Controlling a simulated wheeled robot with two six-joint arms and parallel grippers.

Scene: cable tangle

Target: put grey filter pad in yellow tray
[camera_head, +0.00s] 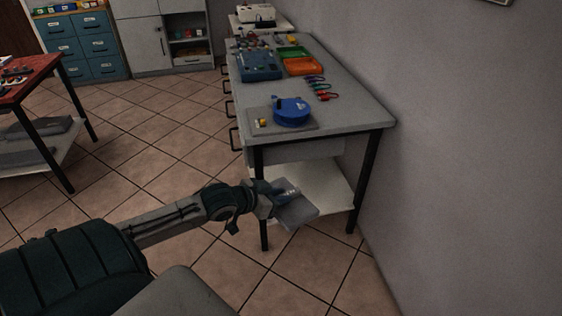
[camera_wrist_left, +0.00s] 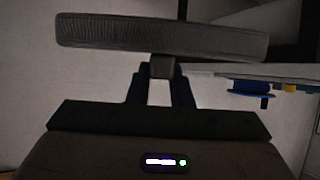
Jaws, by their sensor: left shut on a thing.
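The grey filter pad (camera_head: 299,213) is a flat grey slab held near the front leg of the grey workbench, below the bench top. My left gripper (camera_head: 279,196) is shut on its near edge. In the left wrist view the pad (camera_wrist_left: 160,38) shows edge-on as a wide ribbed grey slab across the fingertips of the gripper (camera_wrist_left: 162,68). I cannot make out a clearly yellow tray; an orange tray (camera_head: 303,66) and a green tray (camera_head: 291,53) sit on the bench. My right gripper is out of view.
The grey workbench (camera_head: 350,110) stands along the right wall, with a pale lower shelf (camera_head: 325,185). A blue round device (camera_head: 291,111), a blue box (camera_head: 260,66) and coloured clips (camera_head: 318,87) lie on top. A red table (camera_head: 30,75) stands left; tiled floor between is clear.

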